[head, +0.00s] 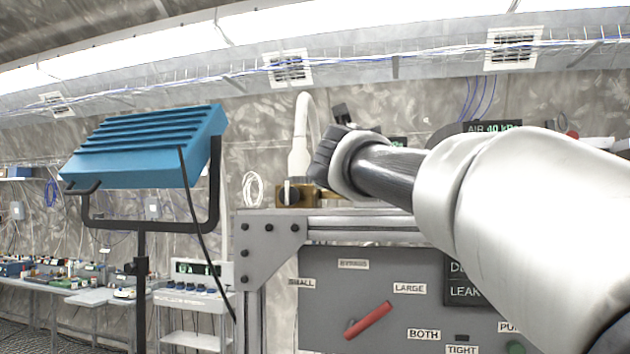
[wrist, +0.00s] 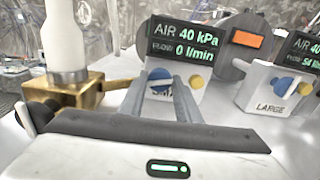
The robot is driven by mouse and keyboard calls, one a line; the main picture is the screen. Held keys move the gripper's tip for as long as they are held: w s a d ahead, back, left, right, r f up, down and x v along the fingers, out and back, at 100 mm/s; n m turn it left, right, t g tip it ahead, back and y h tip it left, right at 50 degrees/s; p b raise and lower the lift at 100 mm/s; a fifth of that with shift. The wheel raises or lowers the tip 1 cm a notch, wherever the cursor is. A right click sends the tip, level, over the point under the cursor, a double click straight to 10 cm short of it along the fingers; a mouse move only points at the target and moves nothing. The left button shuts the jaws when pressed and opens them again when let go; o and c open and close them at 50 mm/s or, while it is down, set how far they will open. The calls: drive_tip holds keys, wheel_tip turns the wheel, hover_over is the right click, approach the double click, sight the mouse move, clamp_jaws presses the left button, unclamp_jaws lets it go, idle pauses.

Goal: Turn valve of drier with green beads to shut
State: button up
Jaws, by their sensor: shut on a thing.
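In the wrist view my gripper (wrist: 161,88) has its two grey fingers on either side of a blue knob (wrist: 160,76) and is shut on it. The knob sits on a white box (wrist: 188,98) whose readout (wrist: 182,42) says AIR 40 kPa and FLOW 0 l/min. The fingers partly cover the box's label. In the head view my gripper (head: 325,160) is above the bench top, its fingertips hidden. No drier with green beads can be made out in either view, so I cannot tell which drier this knob serves.
A brass block (wrist: 62,92) with a white column (wrist: 66,40) stands close left of my gripper. A second box (wrist: 268,98), labelled LARGE, with its own blue knob, stands right. Below is a grey panel (head: 325,290) with a red handle (head: 368,320). A blue lamp (head: 150,145) stands left.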

drive_tip(key=shift+m+b, duration=0.75)
drive_tip(key=shift+m, duration=1.95)
drive_tip(key=o, duration=1.1)
drive_tip(key=shift+w+d, duration=0.1)
drive_tip(key=shift+c, duration=0.2)
